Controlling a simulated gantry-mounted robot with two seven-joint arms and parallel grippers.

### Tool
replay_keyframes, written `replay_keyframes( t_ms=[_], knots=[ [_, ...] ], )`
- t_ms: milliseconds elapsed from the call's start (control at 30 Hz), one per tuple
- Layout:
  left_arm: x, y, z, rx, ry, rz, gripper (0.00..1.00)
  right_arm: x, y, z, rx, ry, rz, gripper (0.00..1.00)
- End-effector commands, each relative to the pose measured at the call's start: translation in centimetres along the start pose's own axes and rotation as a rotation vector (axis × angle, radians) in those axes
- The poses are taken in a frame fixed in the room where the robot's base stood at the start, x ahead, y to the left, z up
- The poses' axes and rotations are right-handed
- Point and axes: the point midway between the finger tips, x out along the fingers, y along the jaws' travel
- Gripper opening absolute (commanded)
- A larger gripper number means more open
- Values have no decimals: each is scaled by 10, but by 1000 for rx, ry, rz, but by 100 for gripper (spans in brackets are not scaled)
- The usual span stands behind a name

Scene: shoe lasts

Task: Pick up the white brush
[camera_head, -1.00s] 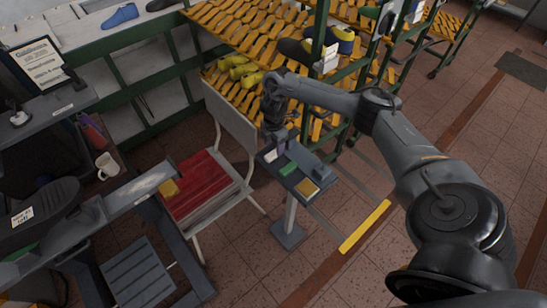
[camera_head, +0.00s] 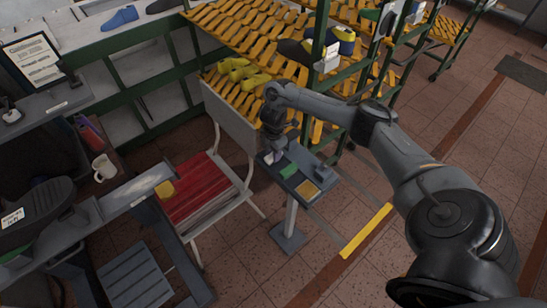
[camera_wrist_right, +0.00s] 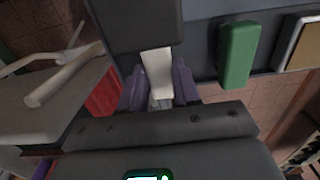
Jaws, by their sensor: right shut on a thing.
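The white brush (camera_wrist_right: 157,72) is a pale block between the purple-grey fingers of my right gripper (camera_wrist_right: 158,90) in the right wrist view. The fingers are shut on it. In the head view my right gripper (camera_head: 276,155) is over the left end of a small grey stand (camera_head: 322,178) and hides most of the brush. I cannot tell whether the brush still touches the stand. My left gripper is not in view.
A green block (camera_head: 288,170) and a tan block (camera_head: 307,190) lie on the stand. A white chair with a red seat (camera_head: 198,188) stands just left of it. A green rack with yellow slats (camera_head: 225,25) is behind. Floor at right is clear.

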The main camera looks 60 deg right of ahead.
Motion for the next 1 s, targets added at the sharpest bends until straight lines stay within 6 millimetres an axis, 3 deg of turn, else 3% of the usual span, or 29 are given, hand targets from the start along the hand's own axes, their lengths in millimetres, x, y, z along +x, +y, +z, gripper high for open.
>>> replay_keyframes(
  t_ms=[467, 733, 767, 1000],
  knots=[
    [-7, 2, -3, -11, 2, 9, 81, -10, 0, 0, 0, -1, 1, 1],
    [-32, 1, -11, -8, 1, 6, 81, -51, 0, 1, -1, -1, 3, 1],
    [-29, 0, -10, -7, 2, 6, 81, -47, -6, 2, -2, -3, 0, 1],
    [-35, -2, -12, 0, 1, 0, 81, -63, -36, 5, -2, -4, 0, 1]
  ],
)
